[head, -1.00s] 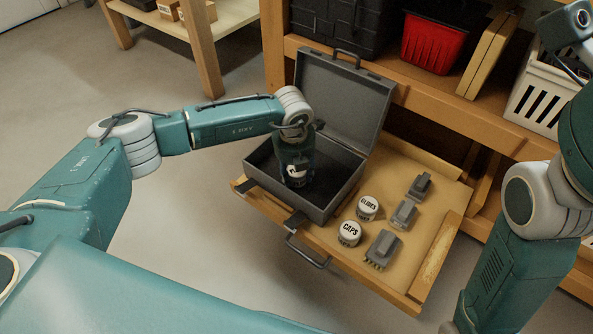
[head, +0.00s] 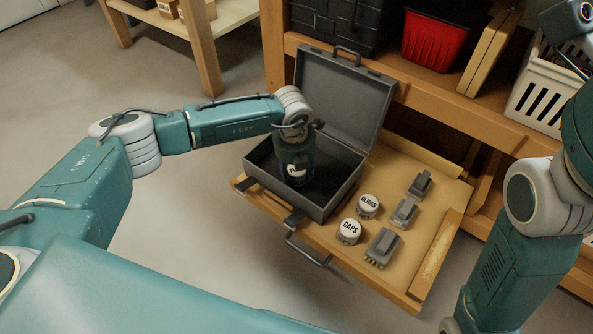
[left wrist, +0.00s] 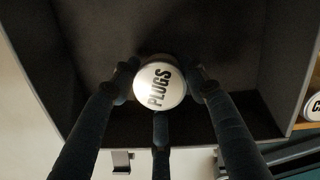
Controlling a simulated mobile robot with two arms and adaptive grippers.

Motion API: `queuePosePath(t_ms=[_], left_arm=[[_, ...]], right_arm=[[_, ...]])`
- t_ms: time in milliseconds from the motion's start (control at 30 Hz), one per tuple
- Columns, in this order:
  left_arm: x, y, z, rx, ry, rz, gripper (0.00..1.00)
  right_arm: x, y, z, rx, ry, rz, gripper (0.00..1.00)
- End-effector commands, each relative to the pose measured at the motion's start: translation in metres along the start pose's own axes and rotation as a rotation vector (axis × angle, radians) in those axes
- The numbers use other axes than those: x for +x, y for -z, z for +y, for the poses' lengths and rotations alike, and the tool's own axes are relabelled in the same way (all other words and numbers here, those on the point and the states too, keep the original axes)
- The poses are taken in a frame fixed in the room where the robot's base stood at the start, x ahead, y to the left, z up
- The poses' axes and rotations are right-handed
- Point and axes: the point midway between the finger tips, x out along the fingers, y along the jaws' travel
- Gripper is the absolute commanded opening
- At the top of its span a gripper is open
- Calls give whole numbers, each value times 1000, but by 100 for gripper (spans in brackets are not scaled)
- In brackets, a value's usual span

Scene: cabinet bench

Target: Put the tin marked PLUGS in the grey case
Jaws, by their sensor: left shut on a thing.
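The tin marked PLUGS (left wrist: 159,86) is a round tin with a white lid, seen from above in the left wrist view. My left gripper (left wrist: 160,88) is shut on it, with its fingers around the tin's sides. In the head view the left gripper (head: 297,180) reaches down into the open grey case (head: 341,195), and a little of the tin's lid shows there. Whether the tin touches the case floor I cannot tell. The case lid (head: 343,97) stands raised at the back. My right gripper is not in view.
The case stands on a pulled-out wooden drawer (head: 400,290). To its right are the tin marked CAPS (head: 349,231), the tin marked GLIDES (head: 367,206) and several grey metal pieces (head: 382,249). A red bin (head: 433,42) and a white basket (head: 541,100) stand behind.

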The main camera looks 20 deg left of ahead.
Motion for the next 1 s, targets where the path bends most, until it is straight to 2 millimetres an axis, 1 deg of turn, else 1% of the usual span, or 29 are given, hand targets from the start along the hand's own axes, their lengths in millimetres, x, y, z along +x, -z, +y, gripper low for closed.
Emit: queuePosePath(t_ms=[67,100,167,200,467,567,667,900,1000], left_arm=[[0,0,0,0,0,-1,16],[0,0,0,0,0,-1,50],[0,0,0,0,0,-1,62],[0,0,0,0,0,-1,66],[-1,0,0,0,0,0,66],[-7,0,0,0,1,-1,66],[-22,-1,0,0,2,-3,66],[-74,-1,0,1,1,-3,66],[-93,-1,0,1,1,-4,66]], right_arm=[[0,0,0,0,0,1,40],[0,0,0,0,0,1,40],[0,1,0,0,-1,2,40],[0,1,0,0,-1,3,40],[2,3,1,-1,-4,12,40],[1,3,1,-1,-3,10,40],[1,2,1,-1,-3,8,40],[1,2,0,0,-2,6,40],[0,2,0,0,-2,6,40]])
